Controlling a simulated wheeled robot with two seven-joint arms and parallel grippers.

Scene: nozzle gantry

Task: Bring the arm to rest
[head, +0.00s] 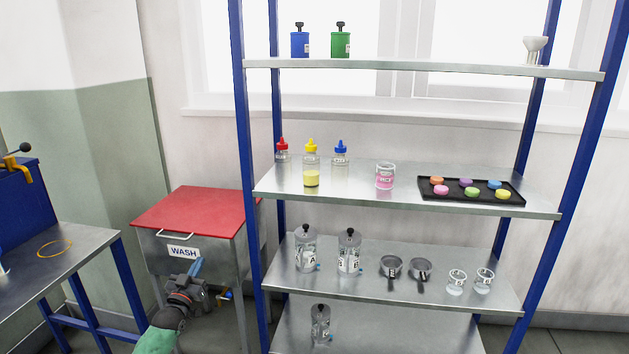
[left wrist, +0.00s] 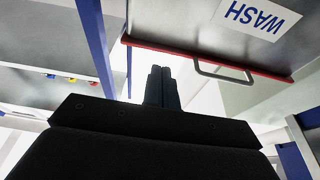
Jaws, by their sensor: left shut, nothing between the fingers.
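My left arm (head: 172,315) comes in at the bottom left of the head view. My left gripper (head: 196,266) is in front of the grey wash cabinet, just below its WASH label, pointing up. In the left wrist view its two dark fingers (left wrist: 161,73) are together with nothing between them. Whether the gripper touches the cabinet cannot be told. My right gripper is not in view.
The wash cabinet has a red lid (head: 195,212) and a front handle (left wrist: 222,72). A blue-posted shelf rack (head: 410,208) with bottles, cups and a black tray (head: 470,198) stands to the right. A metal bench (head: 70,262) stands at left.

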